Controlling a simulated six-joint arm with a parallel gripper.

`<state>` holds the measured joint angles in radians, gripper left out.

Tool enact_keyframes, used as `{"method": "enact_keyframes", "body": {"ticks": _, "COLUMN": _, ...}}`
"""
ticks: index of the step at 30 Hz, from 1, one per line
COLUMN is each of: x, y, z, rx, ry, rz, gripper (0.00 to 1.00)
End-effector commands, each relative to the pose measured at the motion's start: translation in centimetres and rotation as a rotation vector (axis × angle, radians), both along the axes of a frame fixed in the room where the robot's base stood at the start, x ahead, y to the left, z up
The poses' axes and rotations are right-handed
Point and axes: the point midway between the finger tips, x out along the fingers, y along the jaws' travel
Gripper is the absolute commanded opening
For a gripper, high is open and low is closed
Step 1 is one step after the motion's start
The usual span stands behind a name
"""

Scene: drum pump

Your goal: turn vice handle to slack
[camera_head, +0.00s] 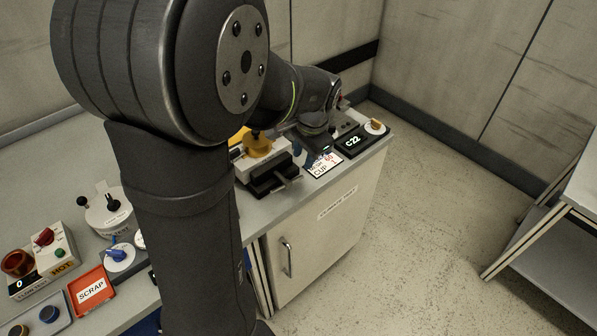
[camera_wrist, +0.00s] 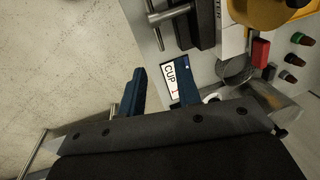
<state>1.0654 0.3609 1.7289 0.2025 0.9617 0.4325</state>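The vice (camera_head: 268,180) stands on the bench top near its front edge, with dark jaws and a pale body. Its handle (camera_head: 287,182) is a thin metal bar sticking out towards the front. In the wrist view, the handle (camera_wrist: 168,14) shows at the top, beside the dark jaws (camera_wrist: 205,24). My gripper (camera_wrist: 159,70) has its two blue fingers apart with nothing between them. It is to the right of the vice in the head view, over the bench's front part, and apart from the handle. My arm hides part of the bench.
A CUP 1 sign (camera_head: 325,164) and a C22 display (camera_head: 353,142) lie right of the vice. A yellow part (camera_head: 258,145) sits behind the jaws. In the wrist view, a metal cup (camera_wrist: 235,71) and red block (camera_wrist: 260,51) are close by. Open floor lies in front.

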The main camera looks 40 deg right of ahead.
Motion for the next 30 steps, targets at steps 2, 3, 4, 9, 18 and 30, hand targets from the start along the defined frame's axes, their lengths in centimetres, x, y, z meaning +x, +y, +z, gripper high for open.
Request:
{"method": "enact_keyframes", "body": {"ticks": 2, "x": 0.4, "y": 0.1, "z": -1.9, "rx": 0.004, "ry": 0.003, "rz": 0.002, "gripper": 0.31}}
{"method": "enact_keyframes", "body": {"ticks": 3, "x": 0.5, "y": 0.1, "z": -2.7, "rx": 0.004, "ry": 0.003, "rz": 0.002, "gripper": 0.31}}
{"method": "enact_keyframes", "body": {"ticks": 4, "x": 0.6, "y": 0.1, "z": -3.4, "rx": 0.005, "ry": 0.004, "rz": 0.001, "gripper": 0.31}}
{"method": "enact_keyframes", "body": {"ticks": 9, "x": 1.2, "y": 0.0, "z": -6.3, "rx": 0.002, "ry": 0.003, "rz": 0.0, "gripper": 0.31}}
{"method": "enact_keyframes", "body": {"ticks": 18, "x": 1.6, "y": 0.0, "z": -8.4, "rx": 0.0, "ry": 0.001, "rz": 0.0, "gripper": 0.31}}
{"method": "enact_keyframes", "body": {"ticks": 30, "x": 1.6, "y": -0.1, "z": -8.4, "rx": -0.001, "ry": 0.001, "rz": 0.0, "gripper": 0.01}}
